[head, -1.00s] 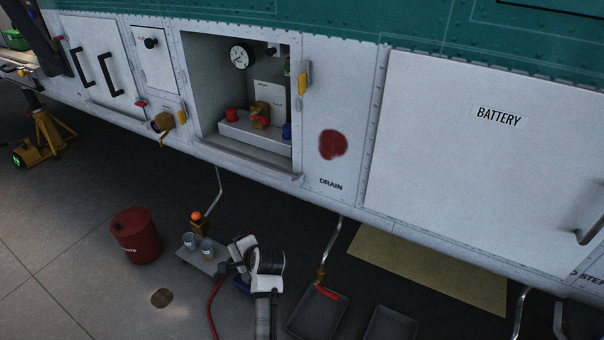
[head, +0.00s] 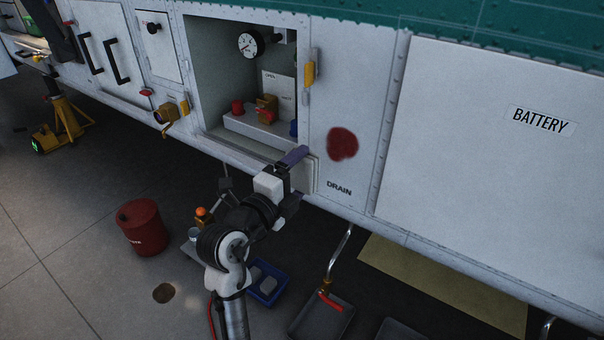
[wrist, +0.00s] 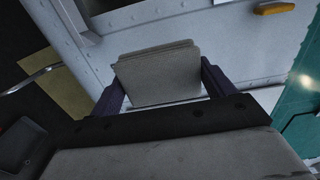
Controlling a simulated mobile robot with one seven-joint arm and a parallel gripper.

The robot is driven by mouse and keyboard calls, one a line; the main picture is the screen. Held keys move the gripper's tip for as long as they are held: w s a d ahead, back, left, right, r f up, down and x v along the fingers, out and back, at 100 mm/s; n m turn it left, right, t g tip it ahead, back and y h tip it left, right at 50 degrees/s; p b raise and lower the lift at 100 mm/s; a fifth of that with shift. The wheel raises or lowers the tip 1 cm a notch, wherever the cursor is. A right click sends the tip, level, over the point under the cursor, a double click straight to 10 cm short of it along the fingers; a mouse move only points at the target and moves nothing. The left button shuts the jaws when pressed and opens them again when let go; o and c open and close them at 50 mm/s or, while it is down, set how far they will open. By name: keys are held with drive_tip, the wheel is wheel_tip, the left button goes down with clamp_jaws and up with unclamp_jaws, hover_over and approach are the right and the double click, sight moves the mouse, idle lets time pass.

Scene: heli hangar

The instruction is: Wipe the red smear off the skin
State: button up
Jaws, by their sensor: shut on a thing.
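The red smear (head: 342,144) is a dark, roundish patch on the white skin (head: 370,95), above the DRAIN label and right of the open bay. My gripper (head: 298,164) is raised in front of the bay's lower right corner, left of and below the smear. It is shut on a folded grey cloth (wrist: 158,75), which shows between the two dark purple fingers in the wrist view. The cloth's pale edge also shows beside the fingers in the head view (head: 308,174). The cloth appears apart from the smear. The smear cannot be made out in the wrist view.
The open bay (head: 205,85) holds a gauge and red, brass and blue fittings. A yellow latch (head: 309,73) sticks out above my gripper. Below are a blue tray (head: 267,284) with pale pieces, a drain pipe (head: 341,253), a dark tray (head: 320,318) and a red can (head: 142,227).

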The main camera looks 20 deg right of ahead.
sight(358, 160)
drive_tip(key=shift+w+d+r+p, duration=0.25)
drive_tip(key=shift+d+r+p, duration=0.05)
drive_tip(key=shift+d+p, duration=0.2)
drive_tip(key=shift+f+p+x, duration=0.1)
drive_tip(key=shift+p+x, duration=0.65)
drive_tip(key=shift+x, duration=0.45)
drive_tip(key=shift+f+p+x, duration=0.15)
drive_tip(key=shift+p+x, duration=0.6)
drive_tip(key=shift+x, duration=0.4)
drive_tip(key=shift+x, duration=0.9)
drive_tip(key=shift+s+d+b, duration=0.5)
drive_tip(key=shift+s+b, duration=0.05)
drive_tip(key=shift+s, duration=0.2)
drive_tip(key=shift+s+d+b, duration=0.55)
drive_tip(key=shift+s, duration=0.2)
drive_tip(key=shift+s+d+b, duration=0.6)
drive_tip(key=shift+s+d, duration=0.7)
drive_tip(key=shift+s, duration=0.15)
drive_tip(key=shift+b, duration=0.45)
